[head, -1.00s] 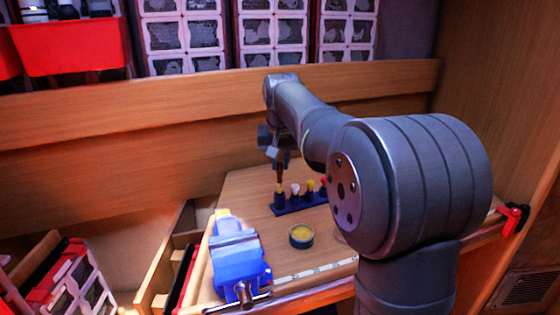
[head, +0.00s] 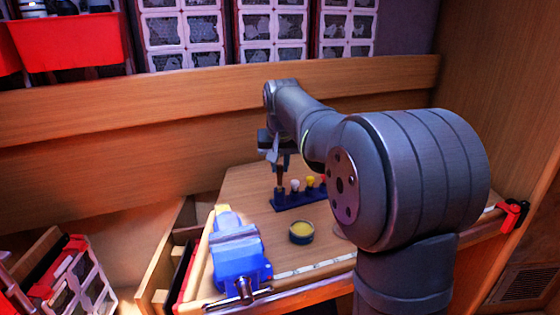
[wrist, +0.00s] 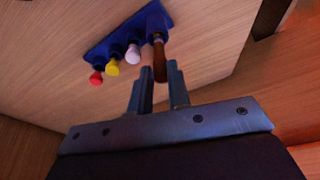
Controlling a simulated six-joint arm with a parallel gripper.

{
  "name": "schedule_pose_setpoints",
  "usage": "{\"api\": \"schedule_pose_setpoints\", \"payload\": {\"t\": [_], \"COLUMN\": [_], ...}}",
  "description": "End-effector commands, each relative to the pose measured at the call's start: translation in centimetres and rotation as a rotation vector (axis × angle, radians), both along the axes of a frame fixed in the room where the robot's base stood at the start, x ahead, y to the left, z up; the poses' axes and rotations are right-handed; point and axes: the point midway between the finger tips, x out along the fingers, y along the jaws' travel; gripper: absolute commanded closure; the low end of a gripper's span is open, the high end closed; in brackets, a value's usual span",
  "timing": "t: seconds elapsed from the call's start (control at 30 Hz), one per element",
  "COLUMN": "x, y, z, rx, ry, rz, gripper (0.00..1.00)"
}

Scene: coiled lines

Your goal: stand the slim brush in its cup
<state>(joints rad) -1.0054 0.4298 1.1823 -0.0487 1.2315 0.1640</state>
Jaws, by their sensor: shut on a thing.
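The slim brush (head: 281,174) has a brown handle and is held roughly upright. My gripper (head: 280,160) is shut on its handle; the wrist view shows the handle (wrist: 159,62) between the two fingers (wrist: 160,72). The blue rack (head: 297,202) stands on the bench, and its cup (head: 279,198) at the left end is right below the brush. The brush's lower end meets the mouth of this cup; how deep it sits is hidden. In the wrist view the same cup (wrist: 153,18) is at the rack's right end.
White (head: 295,185), yellow (head: 310,182) and red (wrist: 96,78) topped pieces stand in the rack close beside the brush. A round tin (head: 301,233) with yellow contents and a blue vise (head: 237,252) stand in front. Bare bench lies behind the rack.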

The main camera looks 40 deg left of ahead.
Motion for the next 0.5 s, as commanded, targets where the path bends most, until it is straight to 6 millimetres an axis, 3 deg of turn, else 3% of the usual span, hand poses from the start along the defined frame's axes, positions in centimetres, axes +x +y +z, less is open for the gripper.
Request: {"api": "schedule_pose_setpoints", "payload": {"t": [0.5], "x": [0.0], "y": [0.0], "z": [-1.6], "rx": [0.000], "ry": [0.000], "rz": [0.000], "gripper": [1.00]}}
